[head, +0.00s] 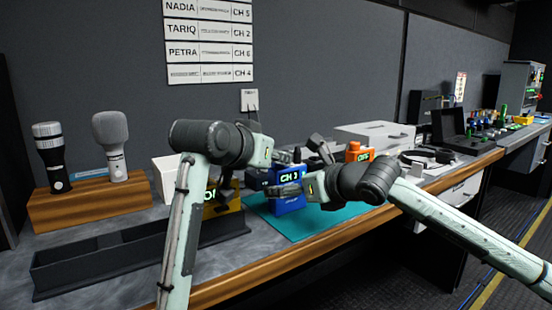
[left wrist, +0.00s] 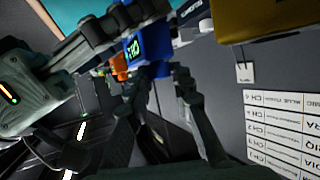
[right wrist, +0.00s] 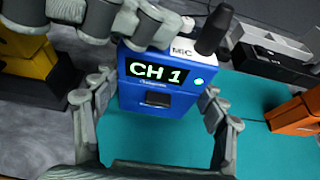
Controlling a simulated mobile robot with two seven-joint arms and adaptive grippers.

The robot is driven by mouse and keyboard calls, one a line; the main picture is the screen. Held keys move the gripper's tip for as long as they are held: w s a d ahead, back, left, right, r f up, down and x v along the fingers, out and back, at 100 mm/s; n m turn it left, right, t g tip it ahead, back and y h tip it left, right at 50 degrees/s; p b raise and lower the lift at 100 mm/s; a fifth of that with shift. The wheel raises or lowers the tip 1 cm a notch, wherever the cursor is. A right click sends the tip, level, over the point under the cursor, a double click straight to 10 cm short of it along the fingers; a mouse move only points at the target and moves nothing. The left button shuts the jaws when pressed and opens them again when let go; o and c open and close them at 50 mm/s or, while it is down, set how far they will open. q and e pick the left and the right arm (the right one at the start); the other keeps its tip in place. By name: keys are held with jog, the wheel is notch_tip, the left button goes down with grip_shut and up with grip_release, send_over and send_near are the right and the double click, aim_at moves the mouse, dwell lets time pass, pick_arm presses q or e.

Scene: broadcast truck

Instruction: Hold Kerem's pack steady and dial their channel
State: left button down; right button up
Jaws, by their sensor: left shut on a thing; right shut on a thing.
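The blue pack (head: 291,202) stands upright on the teal mat (head: 325,221); its lit display reads CH 1. In the right wrist view the blue pack (right wrist: 157,100) shows a MIC label beside a black upright stub (right wrist: 214,30). My right gripper (right wrist: 158,112) has a finger on either side of its body and is shut on it. My left gripper (head: 284,160) is shut at the top of the same pack, apparently on its dial; its fingers hide the grip. The blue pack also shows in the left wrist view (left wrist: 152,48).
A yellow pack (head: 228,196) stands close left, an orange pack (head: 353,150) behind right. A wall list (head: 209,42) reads Nadia CH 5, Tariq CH 2, Petra CH 6; its bottom row has small print and CH 4. A black tray (head: 95,262) and microphones (head: 113,145) are left.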

pick_arm(q)
jog(key=shift+f+m+h, duration=0.1)
jog(key=shift+m+h, duration=0.3)
jog(key=c, duration=1.3)
grip_release()
jog(key=shift+a, duration=0.1)
jog(key=v, duration=0.7)
jog(key=shift+s+a+r, duration=0.15)
jog(key=shift+r, duration=0.05)
pick_arm(e)
jog(key=o, duration=1.4)
